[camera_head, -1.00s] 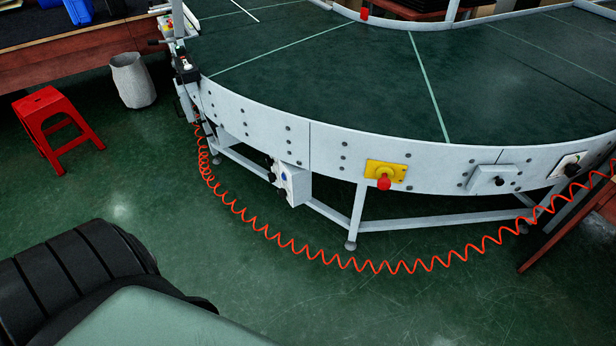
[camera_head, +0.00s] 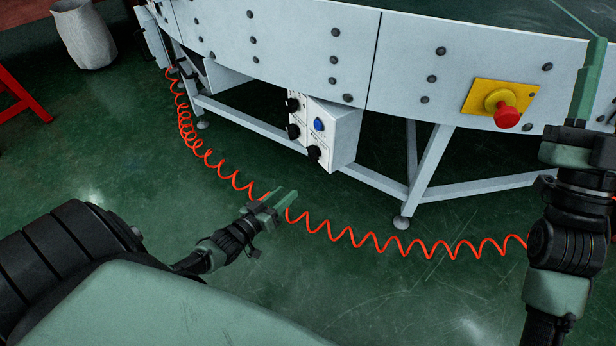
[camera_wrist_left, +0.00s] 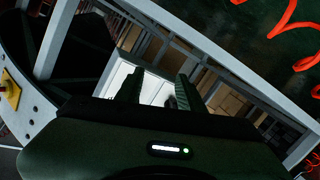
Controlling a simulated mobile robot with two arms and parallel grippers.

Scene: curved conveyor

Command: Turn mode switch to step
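A white control box (camera_head: 345,135) hangs under the conveyor's side panel in the head view. Its face has black knobs at the upper left (camera_head: 292,105), lower left (camera_head: 293,131) and lower right (camera_head: 314,153), and a blue button (camera_head: 319,124). The labels are too small to read, so I cannot tell which knob is the mode switch. My left gripper (camera_head: 288,196) is below and in front of the box, apart from it. Its fingers stand apart and empty in the left wrist view (camera_wrist_left: 158,90). My right gripper (camera_head: 598,95) is raised at the right edge, partly cut off.
A red stop button (camera_head: 507,116) on a yellow plate (camera_head: 480,95) sits on the conveyor panel (camera_head: 290,35). A coiled orange hose (camera_head: 345,236) crosses the floor below the box. Frame legs (camera_head: 428,165) stand right of the box. A bin (camera_head: 84,35) is at upper left.

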